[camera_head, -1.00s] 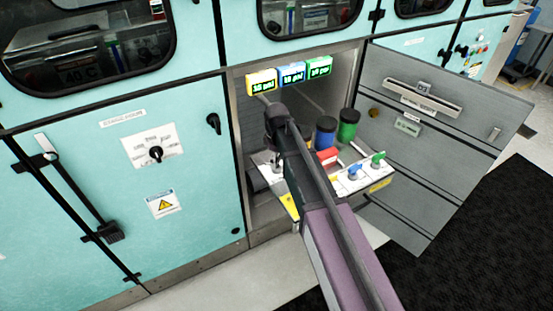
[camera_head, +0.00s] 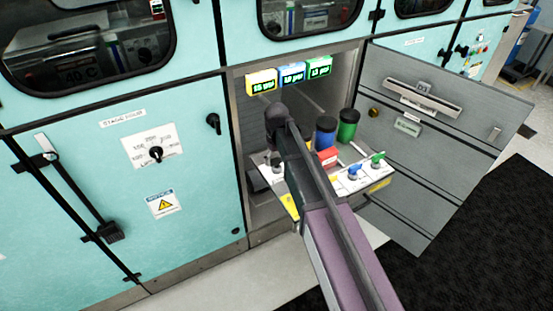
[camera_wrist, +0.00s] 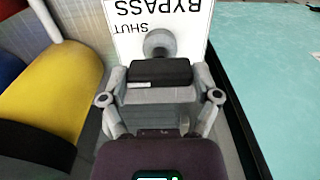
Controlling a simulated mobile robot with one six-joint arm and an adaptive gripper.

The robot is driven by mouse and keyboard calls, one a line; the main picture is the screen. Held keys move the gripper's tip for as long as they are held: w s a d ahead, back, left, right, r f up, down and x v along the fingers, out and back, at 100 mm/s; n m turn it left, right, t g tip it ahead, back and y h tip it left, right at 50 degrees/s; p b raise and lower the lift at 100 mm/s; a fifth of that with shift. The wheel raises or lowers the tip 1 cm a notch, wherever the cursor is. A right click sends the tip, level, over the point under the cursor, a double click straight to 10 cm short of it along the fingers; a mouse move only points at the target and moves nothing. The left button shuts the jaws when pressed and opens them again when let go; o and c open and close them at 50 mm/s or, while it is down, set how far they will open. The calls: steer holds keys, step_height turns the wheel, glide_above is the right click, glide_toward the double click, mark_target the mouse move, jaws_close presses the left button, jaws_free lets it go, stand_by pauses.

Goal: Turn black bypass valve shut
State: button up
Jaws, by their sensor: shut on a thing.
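In the wrist view, my gripper (camera_wrist: 161,78) has its two grey fingers on either side of the black bypass valve handle (camera_wrist: 160,70). It is shut on that handle. A grey round valve part (camera_wrist: 159,43) shows just beyond the handle. Behind it is a white label (camera_wrist: 190,18) reading BYPASS and SHUT, upside down in this view. In the head view, my arm crosses in front of the cabinet opening and hides most of the valve and gripper. The handle's exact angle to the SHUT mark is hard to tell.
The panel also carries a blue valve (camera_head: 354,173) and a green valve (camera_head: 377,159). Blue (camera_head: 326,130) and green (camera_head: 349,125) cylinders stand close behind. Yellow (camera_head: 262,83), blue (camera_head: 292,76) and green (camera_head: 319,68) displays hang above. An open grey door (camera_head: 440,150) bounds the right.

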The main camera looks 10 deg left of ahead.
steer(key=shift+s, duration=0.1)
stand_by(0.3)
steer(key=o, duration=1)
steer(key=shift+c, duration=0.2)
steer(key=shift+n, duration=0.4)
